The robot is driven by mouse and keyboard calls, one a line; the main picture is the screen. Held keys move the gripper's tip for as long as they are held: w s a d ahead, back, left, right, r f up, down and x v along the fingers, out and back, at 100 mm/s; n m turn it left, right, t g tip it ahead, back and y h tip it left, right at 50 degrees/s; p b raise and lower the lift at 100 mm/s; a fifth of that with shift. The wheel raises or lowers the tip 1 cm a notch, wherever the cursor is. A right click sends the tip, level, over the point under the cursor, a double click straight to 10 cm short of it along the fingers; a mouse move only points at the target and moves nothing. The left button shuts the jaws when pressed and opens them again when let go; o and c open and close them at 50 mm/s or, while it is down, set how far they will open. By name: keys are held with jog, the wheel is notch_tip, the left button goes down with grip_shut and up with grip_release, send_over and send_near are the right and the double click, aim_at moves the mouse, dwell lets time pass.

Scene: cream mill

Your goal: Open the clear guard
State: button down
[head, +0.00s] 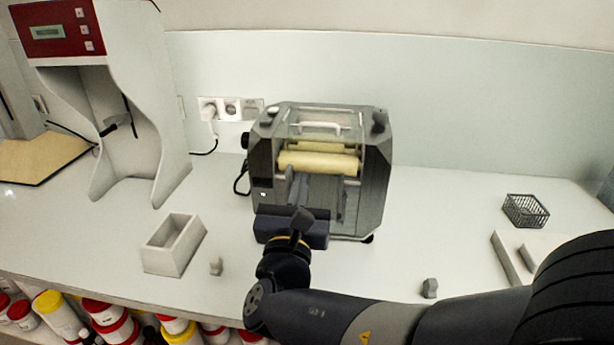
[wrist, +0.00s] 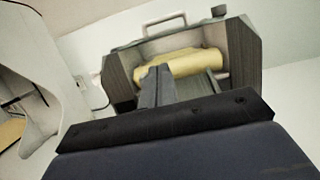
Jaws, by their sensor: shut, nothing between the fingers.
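The grey mill (head: 374,185) stands on the counter against the wall, with cream rollers (head: 320,161) inside. The clear guard's pale handle (head: 322,127) is at the mill's top, above the rollers; it also shows in the wrist view (wrist: 165,21). The clear panel is hard to make out, so I cannot tell its exact angle. My gripper (head: 297,172) is shut and empty in front of the rollers, below and apart from the handle. In the wrist view its closed fingers (wrist: 156,78) overlap the lower left of the rollers; contact is unclear.
A tall white machine with a red panel (head: 58,32) stands at left. A dark wire basket (head: 526,211) is at right. Wall sockets (head: 231,108) are behind.

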jog(key=p+x, duration=0.1)
jog(key=x, duration=0.7)
jog(key=shift+w+d+r, duration=0.1)
jog(key=shift+w+r, duration=0.05)
jog(key=shift+w, duration=0.25)
jog(key=shift+r+p, duration=0.1)
jog(key=shift+p, duration=0.2)
